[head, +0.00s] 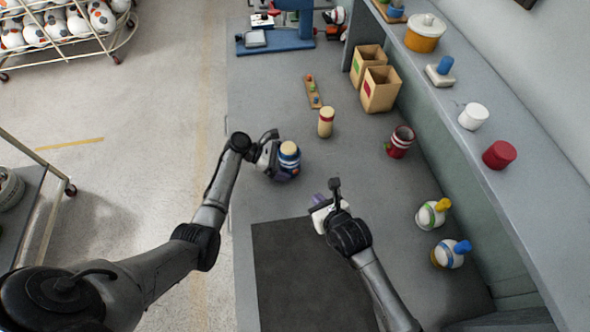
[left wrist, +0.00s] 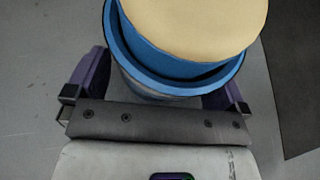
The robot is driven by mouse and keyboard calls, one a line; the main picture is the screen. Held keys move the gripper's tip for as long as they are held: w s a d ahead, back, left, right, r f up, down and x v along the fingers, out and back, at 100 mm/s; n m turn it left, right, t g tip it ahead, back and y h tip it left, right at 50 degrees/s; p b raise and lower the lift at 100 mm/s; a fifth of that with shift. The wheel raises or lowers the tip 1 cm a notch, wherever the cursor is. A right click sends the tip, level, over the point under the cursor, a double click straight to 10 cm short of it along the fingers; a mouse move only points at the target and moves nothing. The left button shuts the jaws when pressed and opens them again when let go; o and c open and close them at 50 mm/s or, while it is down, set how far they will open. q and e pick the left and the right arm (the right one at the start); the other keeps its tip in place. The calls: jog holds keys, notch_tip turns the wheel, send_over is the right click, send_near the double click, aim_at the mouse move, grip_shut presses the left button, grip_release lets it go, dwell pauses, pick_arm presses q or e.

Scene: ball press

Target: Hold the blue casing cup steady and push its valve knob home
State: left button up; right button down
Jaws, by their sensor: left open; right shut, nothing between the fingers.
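The blue casing cup (head: 288,164) stands upright on the grey table, with a cream-topped blue knob (head: 289,149) in its mouth. In the left wrist view the cup's blue rim (left wrist: 165,86) surrounds the knob (left wrist: 195,22), with a dark gap between them. My left gripper (head: 282,168) is open, and its purple fingers lie on either side of the cup; whether they touch it I cannot tell. My right gripper (head: 321,205) is shut and empty, to the lower right of the cup, above the table near the dark mat.
A cream cylinder with a red band (head: 326,122) and a red cup (head: 400,142) stand beyond. Two balls with yellow (head: 433,215) and blue (head: 450,254) knobs sit at right. A dark mat (head: 300,275) lies in front. A shelf (head: 455,90) runs along the right.

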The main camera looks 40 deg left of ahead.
dwell(0.3)
pick_arm(q)
jog(key=v, duration=1.2)
jog(key=shift+s, duration=0.1)
